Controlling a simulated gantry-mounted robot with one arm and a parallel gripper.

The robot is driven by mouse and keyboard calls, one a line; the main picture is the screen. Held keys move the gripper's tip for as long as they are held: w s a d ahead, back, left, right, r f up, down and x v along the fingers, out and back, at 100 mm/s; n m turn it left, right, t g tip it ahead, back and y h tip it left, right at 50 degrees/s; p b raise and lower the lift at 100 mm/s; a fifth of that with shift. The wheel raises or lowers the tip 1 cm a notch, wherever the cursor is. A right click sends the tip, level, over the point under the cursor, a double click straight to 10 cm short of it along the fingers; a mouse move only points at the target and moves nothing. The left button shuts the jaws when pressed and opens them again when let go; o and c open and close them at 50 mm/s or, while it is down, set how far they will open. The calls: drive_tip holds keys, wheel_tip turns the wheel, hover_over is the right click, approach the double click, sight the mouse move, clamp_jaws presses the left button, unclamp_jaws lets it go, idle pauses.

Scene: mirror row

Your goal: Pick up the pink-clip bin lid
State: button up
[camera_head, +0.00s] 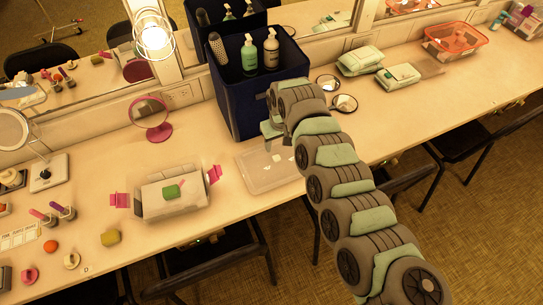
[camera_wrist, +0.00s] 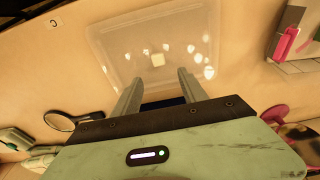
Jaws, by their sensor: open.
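The bin lid (camera_head: 258,178) is a flat, translucent rectangle lying on the counter, right of the pink-clip bin (camera_head: 168,205). In the wrist view the lid (camera_wrist: 120,52) has a small pale square at its middle and bright reflections. The bin is pale with pink clips swung out at both ends; a green item sits at its top. My gripper (camera_wrist: 160,77) is open and empty, its fingertips overlapping one lid edge in the wrist view. I cannot tell its height above the lid. In the head view my gripper (camera_head: 271,130) is partly hidden by my arm.
A dark blue bin (camera_head: 238,110) with bottles stands against the mirror behind the lid. Round black-rimmed mirrors (camera_head: 344,103), green-white packs (camera_head: 398,76) and an orange basket (camera_head: 455,45) lie to the right. A pink mirror (camera_head: 151,120) stands left. Chairs line the counter's front edge.

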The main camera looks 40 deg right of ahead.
sight(277, 158)
wheel_tip(277, 158, down, 7)
drive_tip(key=shift+f, duration=0.2)
drive_tip(key=shift+w+d+f, duration=0.15)
drive_tip(key=shift+f, duration=0.5)
drive_tip(key=shift+c, duration=0.4)
clamp_jaws()
